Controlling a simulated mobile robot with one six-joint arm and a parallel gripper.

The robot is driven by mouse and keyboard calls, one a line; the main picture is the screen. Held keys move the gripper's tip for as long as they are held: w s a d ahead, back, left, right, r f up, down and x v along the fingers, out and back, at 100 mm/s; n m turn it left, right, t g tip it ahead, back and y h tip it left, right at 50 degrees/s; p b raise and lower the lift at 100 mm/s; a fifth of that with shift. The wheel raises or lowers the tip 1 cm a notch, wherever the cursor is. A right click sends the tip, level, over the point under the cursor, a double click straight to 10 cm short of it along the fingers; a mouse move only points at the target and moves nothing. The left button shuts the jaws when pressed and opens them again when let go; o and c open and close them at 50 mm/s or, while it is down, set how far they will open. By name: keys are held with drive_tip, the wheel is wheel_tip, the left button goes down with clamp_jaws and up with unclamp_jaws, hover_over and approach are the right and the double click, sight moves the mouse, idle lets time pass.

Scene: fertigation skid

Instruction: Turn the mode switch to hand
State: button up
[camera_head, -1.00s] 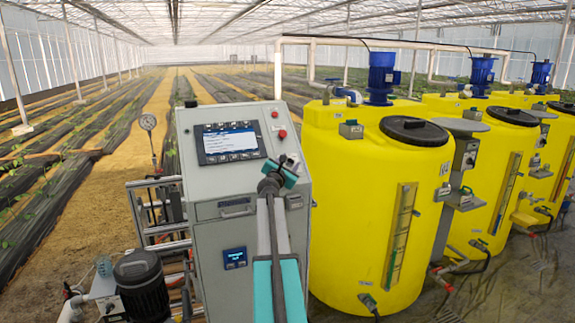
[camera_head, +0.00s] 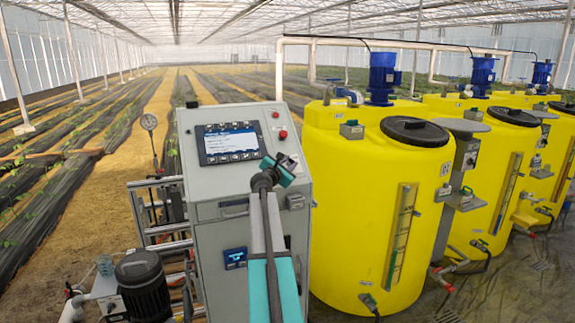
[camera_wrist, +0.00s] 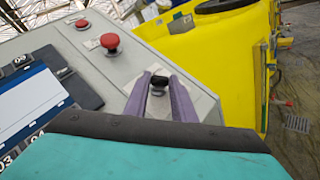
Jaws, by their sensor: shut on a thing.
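The mode switch (camera_wrist: 159,81) is a small black knob on the sloped grey top of the control cabinet (camera_head: 215,125). In the wrist view it sits between the two purple fingers of my gripper (camera_wrist: 160,92), which are closed on its sides. In the head view my gripper (camera_head: 287,163) is at the right part of the panel and covers the switch. I cannot read which position the knob points to, and no label for hand is legible.
Two red buttons, an upper one (camera_wrist: 82,24) and a larger one (camera_wrist: 110,42), sit beyond the switch. A display with keys (camera_head: 229,142) is left of it. Yellow tanks (camera_head: 375,190) stand close on the right. A dark motor (camera_head: 142,285) is low at the left.

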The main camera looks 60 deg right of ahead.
drive_tip(key=m+g, duration=0.1)
drive_tip(key=w+m+g+y+p, duration=0.1)
drive_tip(key=m+g, duration=0.1)
drive_tip(key=r+m+g+y, duration=0.1)
drive_tip(key=m, duration=0.1)
drive_tip(key=shift+w+d+r, duration=0.1)
drive_tip(key=shift+w+d, duration=0.1)
drive_tip(key=shift+w+m+g+y+p, duration=0.1)
drive_tip(key=shift+m+g+y+p, duration=0.4)
drive_tip(key=shift+m+g+y, duration=0.5)
drive_tip(key=shift+m, duration=0.4)
drive_tip(key=o, duration=1.1)
drive_tip(key=shift+c, duration=0.2)
drive_tip(key=shift+a, duration=0.1)
